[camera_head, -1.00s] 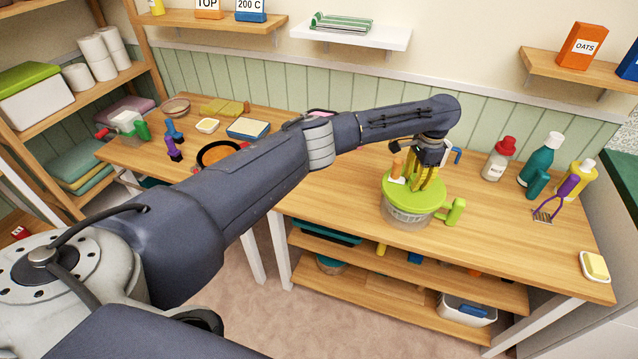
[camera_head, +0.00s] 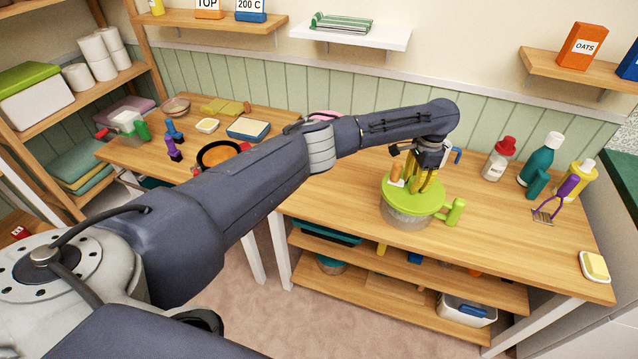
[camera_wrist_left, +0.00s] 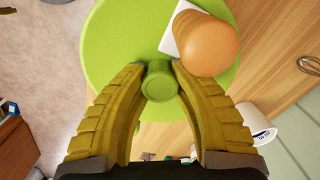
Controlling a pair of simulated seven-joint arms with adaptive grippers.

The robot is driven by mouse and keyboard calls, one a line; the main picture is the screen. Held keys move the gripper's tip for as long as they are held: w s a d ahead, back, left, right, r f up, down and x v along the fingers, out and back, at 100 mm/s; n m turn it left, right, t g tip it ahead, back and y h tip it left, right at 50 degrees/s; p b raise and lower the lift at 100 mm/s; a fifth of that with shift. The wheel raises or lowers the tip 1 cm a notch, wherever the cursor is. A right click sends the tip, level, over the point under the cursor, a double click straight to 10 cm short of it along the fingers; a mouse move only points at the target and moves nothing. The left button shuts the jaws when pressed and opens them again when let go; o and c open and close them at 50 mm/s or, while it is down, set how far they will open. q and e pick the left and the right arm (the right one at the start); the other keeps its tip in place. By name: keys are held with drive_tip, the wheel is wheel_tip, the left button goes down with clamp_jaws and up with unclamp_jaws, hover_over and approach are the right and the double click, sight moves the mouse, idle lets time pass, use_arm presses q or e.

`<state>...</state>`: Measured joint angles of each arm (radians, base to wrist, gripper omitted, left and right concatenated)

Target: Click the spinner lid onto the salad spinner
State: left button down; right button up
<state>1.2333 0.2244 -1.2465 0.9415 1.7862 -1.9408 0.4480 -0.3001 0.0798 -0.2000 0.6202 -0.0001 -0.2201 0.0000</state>
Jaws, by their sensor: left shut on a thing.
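The green spinner lid (camera_head: 408,199) sits on top of the clear salad spinner bowl (camera_head: 405,217) on the right-hand table, and looks level. My left gripper (camera_head: 425,185) points down at the lid from above. In the left wrist view its yellow fingers are shut on the lid's round green knob (camera_wrist_left: 159,82), with the lid disc (camera_wrist_left: 115,45) spread out beyond. The bowl is hidden under the lid in the wrist view. My right gripper is not in view.
An orange-topped item with a white base (camera_head: 396,172) stands close by my left fingers, and shows in the wrist view (camera_wrist_left: 208,43). A green-handled thing (camera_head: 454,211) is right of the bowl. The table's front is clear.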

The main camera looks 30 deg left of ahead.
use_arm(q)
drive_tip(key=shift+f, duration=0.2)
drive_tip(key=c, duration=1.1)
unclamp_jaws()
drive_tip(key=shift+c, duration=1.4)
drive_tip(key=shift+r, duration=0.1)
drive_tip(key=shift+r, duration=3.4)
drive_tip(key=shift+w, duration=0.1)
